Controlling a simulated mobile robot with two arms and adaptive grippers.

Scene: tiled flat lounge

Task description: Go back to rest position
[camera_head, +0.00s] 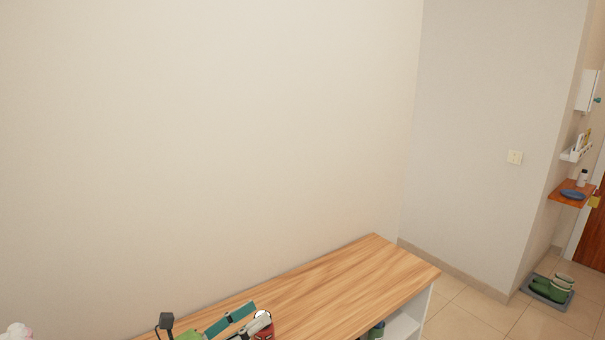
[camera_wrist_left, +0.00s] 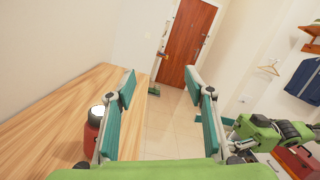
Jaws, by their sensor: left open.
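My left gripper (camera_head: 252,316) shows at the bottom edge of the head view, above the wooden top of a cabinet (camera_head: 350,285). In the left wrist view its two teal fingers (camera_wrist_left: 160,88) are spread apart with nothing between them. A red object with a pale round top (camera_wrist_left: 94,122) stands on the wooden top beside the left finger; it also shows partly behind the gripper in the head view (camera_head: 266,328). A green and grey arm, which looks like my right one (camera_wrist_left: 265,135), shows at the right of the left wrist view. Its finger opening cannot be made out.
Green boots (camera_head: 552,287) stand on a grey tray on the tiled floor. A small wooden shelf (camera_head: 570,195) holds a bottle and a blue item. A reddish-brown door (camera_wrist_left: 186,45) and hanging dark clothing (camera_wrist_left: 305,82) are farther off. The tiles (camera_wrist_left: 172,128) between cabinet and door look mostly clear.

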